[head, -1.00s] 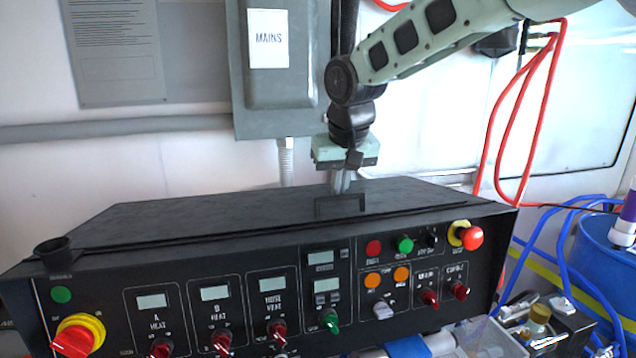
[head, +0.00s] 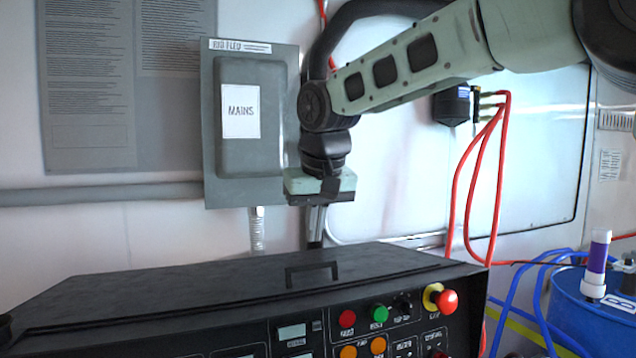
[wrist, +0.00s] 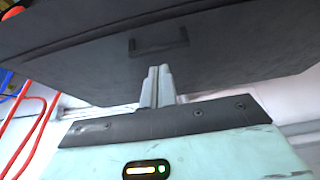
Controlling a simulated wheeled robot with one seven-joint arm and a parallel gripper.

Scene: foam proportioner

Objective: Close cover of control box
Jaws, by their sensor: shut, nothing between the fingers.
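The black control box (head: 372,346) stands at the bottom of the head view, its front panel carrying buttons and displays. Its flat black cover (head: 190,290) lies down over the top of the box. A black handle (head: 312,274) sits near the cover's front edge. In the wrist view the cover (wrist: 230,50) fills the upper part, with the handle (wrist: 158,48) beyond the fingertips. My gripper (head: 315,238) points down behind the handle, above the cover's rear part, with its fingers together and empty. The closed fingers also show in the wrist view (wrist: 157,70), apart from the handle.
A grey mains box (head: 250,120) is on the wall close behind my gripper. Red cables (head: 480,180) hang at the right. A blue drum (head: 590,315) with blue hoses stands at the lower right. Free air lies above the cover.

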